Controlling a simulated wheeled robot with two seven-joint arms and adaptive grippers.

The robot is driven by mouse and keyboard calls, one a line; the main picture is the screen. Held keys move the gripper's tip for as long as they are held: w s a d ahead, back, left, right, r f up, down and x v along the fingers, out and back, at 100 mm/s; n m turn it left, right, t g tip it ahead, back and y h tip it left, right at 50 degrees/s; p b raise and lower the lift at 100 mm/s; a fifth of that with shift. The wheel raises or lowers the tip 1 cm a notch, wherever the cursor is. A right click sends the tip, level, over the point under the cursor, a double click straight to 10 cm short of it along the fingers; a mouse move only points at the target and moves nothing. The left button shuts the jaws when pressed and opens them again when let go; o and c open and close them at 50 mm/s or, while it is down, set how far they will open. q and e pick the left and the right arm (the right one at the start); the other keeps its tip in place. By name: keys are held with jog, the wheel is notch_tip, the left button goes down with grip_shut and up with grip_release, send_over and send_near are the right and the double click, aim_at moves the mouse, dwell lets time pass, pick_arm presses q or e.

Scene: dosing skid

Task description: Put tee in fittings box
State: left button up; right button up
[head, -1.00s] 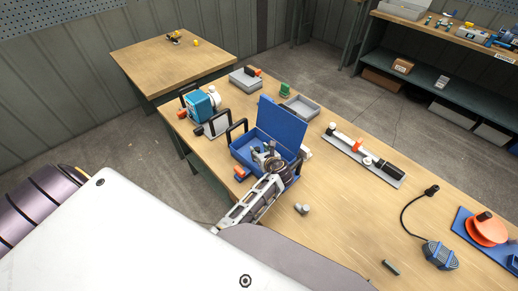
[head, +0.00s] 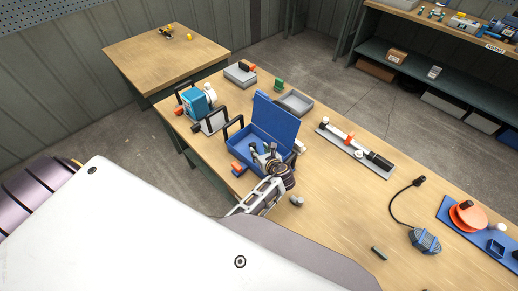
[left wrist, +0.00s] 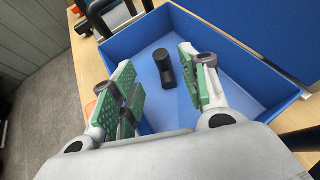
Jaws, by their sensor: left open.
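The blue fittings box (head: 240,152) stands on the workbench with its lid open; it fills much of the left wrist view (left wrist: 262,80). A dark, short cylindrical fitting with a side branch, which looks like the tee (left wrist: 164,68), lies on the box floor in the left wrist view. My left gripper (left wrist: 160,85) is open, its green-padded fingers apart on either side of the tee in that view, with no visible contact. In the head view the left gripper (head: 262,155) is over the near side of the box and hides part of its inside. My right gripper is not in view.
A small grey fitting (head: 296,201) lies on the workbench right of my left wrist. A grey tray (head: 295,102) stands behind the box, a teal device (head: 196,101) to its left. A rail with parts (head: 354,150) lies to the right. The bench between is clear.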

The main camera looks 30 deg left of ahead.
pick_arm(q)
jog(key=shift+p+v, duration=0.6)
jog(key=shift+v, duration=0.75)
jog(key=shift+s, duration=0.1)
